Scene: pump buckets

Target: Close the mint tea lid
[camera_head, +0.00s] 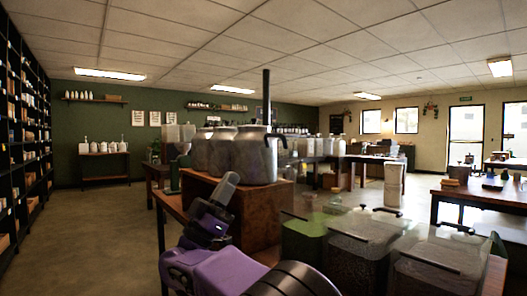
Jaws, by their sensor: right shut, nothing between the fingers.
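A clear bin with green contents (303,243) stands at the left end of the row on the near table. I take it for the mint tea, but no label is readable. A pale, see-through lid surface with a dark handle shows at its top. I cannot tell whether the lid is fully down. My right gripper (229,188), on a purple arm, is shut and empty, pointing up. It appears left of the green bin, in front of the wooden box, apart from the lid. My left gripper is not in view.
More clear bins with dark-handled lids, one with dark contents (360,262), stand right of the green one. Large metal pump buckets (254,158) stand on a wooden box (262,208) behind my gripper. The floor (95,235) at left is clear.

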